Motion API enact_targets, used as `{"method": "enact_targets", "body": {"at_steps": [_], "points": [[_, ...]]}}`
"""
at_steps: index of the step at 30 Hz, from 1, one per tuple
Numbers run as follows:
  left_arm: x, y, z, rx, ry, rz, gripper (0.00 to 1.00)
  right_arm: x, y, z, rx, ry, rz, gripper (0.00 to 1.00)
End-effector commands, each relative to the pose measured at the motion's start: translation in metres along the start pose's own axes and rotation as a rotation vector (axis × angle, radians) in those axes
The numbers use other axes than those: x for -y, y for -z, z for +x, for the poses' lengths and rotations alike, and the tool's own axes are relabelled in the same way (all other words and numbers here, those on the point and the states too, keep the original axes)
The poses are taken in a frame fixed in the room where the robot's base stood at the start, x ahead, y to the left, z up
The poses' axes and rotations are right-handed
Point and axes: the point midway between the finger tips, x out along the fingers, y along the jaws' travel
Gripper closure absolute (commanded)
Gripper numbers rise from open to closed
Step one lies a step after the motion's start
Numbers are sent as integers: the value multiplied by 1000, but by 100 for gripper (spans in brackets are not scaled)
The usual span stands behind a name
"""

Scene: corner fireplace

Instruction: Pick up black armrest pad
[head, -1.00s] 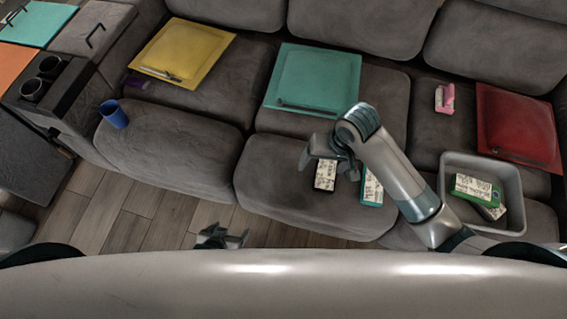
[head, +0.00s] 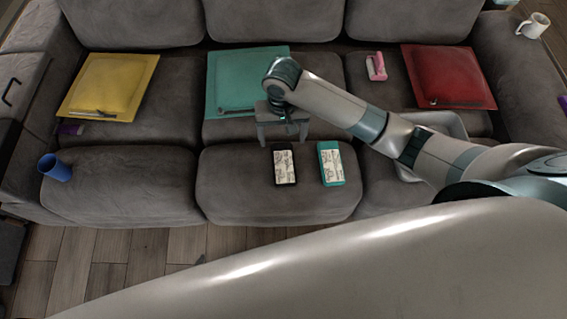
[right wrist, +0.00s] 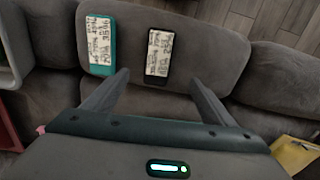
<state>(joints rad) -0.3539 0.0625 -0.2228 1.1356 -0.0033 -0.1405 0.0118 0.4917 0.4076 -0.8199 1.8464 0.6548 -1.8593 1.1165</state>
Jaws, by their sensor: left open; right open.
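A small black pad (head: 284,165) with a white written label lies flat on the middle seat of the grey sofa; I take it for the black armrest pad. It also shows in the right wrist view (right wrist: 158,55), ahead of the fingers. My right gripper (head: 284,137) is open and empty, pointing down just behind the pad's far end in the head view. In the right wrist view its fingers (right wrist: 159,80) stand apart on either side of the pad's near end.
A similar teal pad (head: 330,163) lies close to the black pad's right. A grey bin (head: 455,123) stands partly behind my right arm. Teal (head: 225,85), yellow (head: 112,85) and red (head: 450,75) cushions lie farther back. A blue cup (head: 54,168) is at left.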

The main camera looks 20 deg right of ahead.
Motion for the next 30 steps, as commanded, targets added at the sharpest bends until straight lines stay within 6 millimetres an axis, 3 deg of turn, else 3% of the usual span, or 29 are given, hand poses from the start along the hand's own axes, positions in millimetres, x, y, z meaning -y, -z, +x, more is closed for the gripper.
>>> {"method": "enact_targets", "body": {"at_steps": [18, 23, 30], "points": [[3, -5, 1, 19, 3, 0, 23, -1, 0, 100, 1, -2, 1, 22], [3, -1, 1, 14, 4, 0, 23, 0, -1, 112, 0, -1, -1, 22], [3, 0, 1, 13, 4, 0, 23, 0, 0, 114, -1, 0, -1, 22]]}}
